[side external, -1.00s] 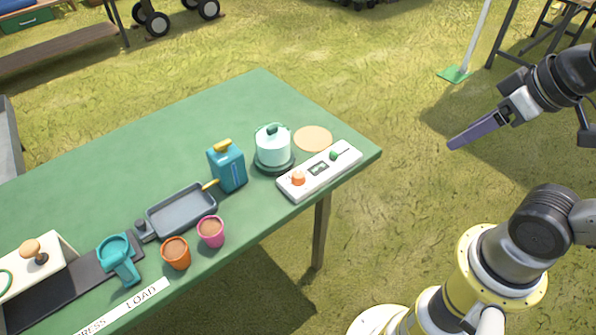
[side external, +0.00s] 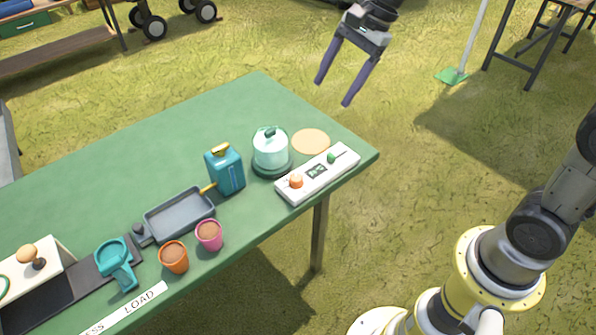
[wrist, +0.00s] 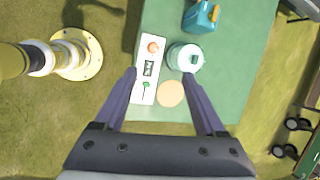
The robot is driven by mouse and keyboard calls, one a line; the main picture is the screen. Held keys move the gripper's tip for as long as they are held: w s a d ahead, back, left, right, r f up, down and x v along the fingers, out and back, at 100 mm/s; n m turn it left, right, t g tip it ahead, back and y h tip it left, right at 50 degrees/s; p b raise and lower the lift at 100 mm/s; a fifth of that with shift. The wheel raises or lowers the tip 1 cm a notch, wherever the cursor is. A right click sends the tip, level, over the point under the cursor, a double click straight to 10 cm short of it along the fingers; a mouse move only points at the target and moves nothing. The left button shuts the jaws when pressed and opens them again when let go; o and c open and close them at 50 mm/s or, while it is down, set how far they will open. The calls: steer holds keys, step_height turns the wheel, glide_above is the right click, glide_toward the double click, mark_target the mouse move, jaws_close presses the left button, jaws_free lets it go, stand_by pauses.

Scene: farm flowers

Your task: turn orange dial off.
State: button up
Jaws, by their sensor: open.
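The orange dial (side external: 296,181) is on the left part of a white control panel (side external: 286,193) near the table's right front edge. In the wrist view the orange dial (wrist: 153,47) is at the far end of the panel (wrist: 138,84). A green dial (side external: 332,157) is on the panel's right part, with a small dark display (side external: 316,171) between the two. My gripper (side external: 332,92) is open and empty, with purple fingers pointing down, above and beyond the table's right end. In the wrist view my gripper (wrist: 163,75) spans the panel's near part, apart from the dial.
A pale teal kettle (side external: 270,152) stands on a dark round base behind the panel, beside a flat tan disc (side external: 311,141). A blue can (side external: 225,171), grey tray (side external: 179,213), and two pots stand to the left. The table's back (side external: 200,120) is clear.

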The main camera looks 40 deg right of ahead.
steer(key=w+f+m+g, duration=0.1)
steer(key=w+f, duration=0.3)
steer(key=f, duration=0.2)
steer(key=g, duration=0.1)
glide_toward(297, 177)
steer(key=shift+m+g, duration=0.3)
steer(key=x, duration=0.8)
steer(key=shift+w+a+f, duration=0.15)
steer(key=shift+w+f, duration=0.15)
steer(key=shift+f, duration=0.05)
steer(key=shift+c, duration=0.3)
jaws_close()
